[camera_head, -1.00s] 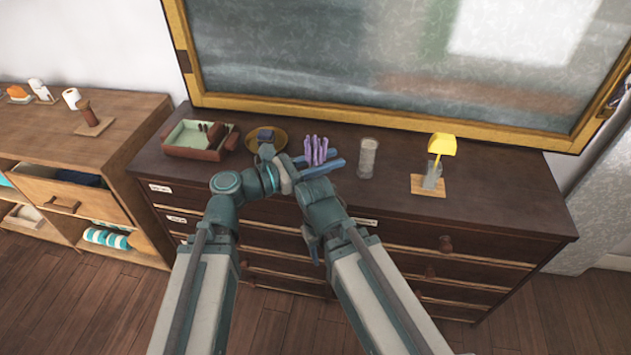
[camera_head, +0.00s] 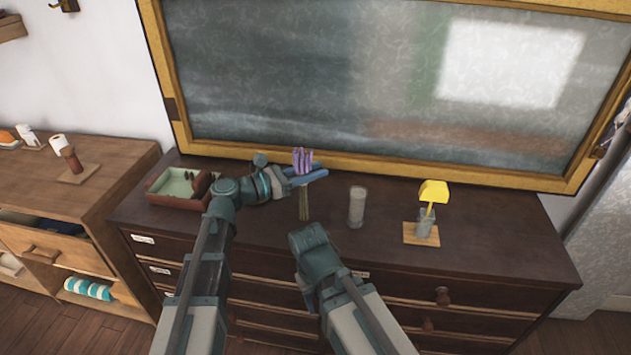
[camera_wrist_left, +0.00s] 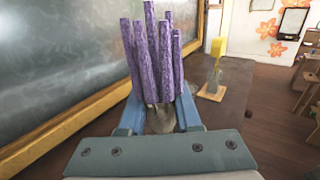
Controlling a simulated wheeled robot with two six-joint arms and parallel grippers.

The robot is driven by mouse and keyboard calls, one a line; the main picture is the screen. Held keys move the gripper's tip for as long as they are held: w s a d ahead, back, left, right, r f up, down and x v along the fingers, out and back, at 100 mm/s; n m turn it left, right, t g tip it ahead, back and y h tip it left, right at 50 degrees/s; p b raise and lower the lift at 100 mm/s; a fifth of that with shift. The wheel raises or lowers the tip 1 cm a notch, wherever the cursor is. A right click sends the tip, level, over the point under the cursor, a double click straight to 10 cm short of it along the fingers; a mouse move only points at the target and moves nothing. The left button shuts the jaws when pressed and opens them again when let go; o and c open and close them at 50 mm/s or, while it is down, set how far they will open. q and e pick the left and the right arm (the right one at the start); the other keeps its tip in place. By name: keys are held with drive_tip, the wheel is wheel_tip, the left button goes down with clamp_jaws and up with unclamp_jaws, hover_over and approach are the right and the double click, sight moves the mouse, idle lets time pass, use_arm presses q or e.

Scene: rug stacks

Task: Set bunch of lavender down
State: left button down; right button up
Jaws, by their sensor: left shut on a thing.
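The bunch of lavender, with purple heads (camera_head: 303,160) and greenish stems (camera_head: 304,205), is upright in the head view over the dark dresser (camera_head: 480,245). My left gripper (camera_head: 308,177) is shut on it, its blue fingers around the stems just below the heads. In the left wrist view the purple heads (camera_wrist_left: 150,60) rise above the blue fingers (camera_wrist_left: 160,115). I cannot tell whether the stem ends touch the dresser top.
A glass of pale stuff (camera_head: 356,207) stands right of the lavender. Further right a yellow-topped item in a small glass (camera_head: 432,195) stands on a wooden square. A red-brown tray (camera_head: 178,190) is at the left. A chalkboard (camera_head: 370,90) is behind. The right end is clear.

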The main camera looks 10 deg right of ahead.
use_arm(q)
wheel_tip(320, 180, down, 4)
drive_tip(key=b, duration=0.3)
drive_tip(key=shift+r, duration=0.25)
drive_tip(key=shift+b, duration=0.3)
drive_tip(key=shift+f, duration=0.15)
drive_tip(key=c, duration=0.6)
unclamp_jaws()
drive_tip(key=v, duration=1.2)
drive_tip(key=shift+r, duration=0.25)
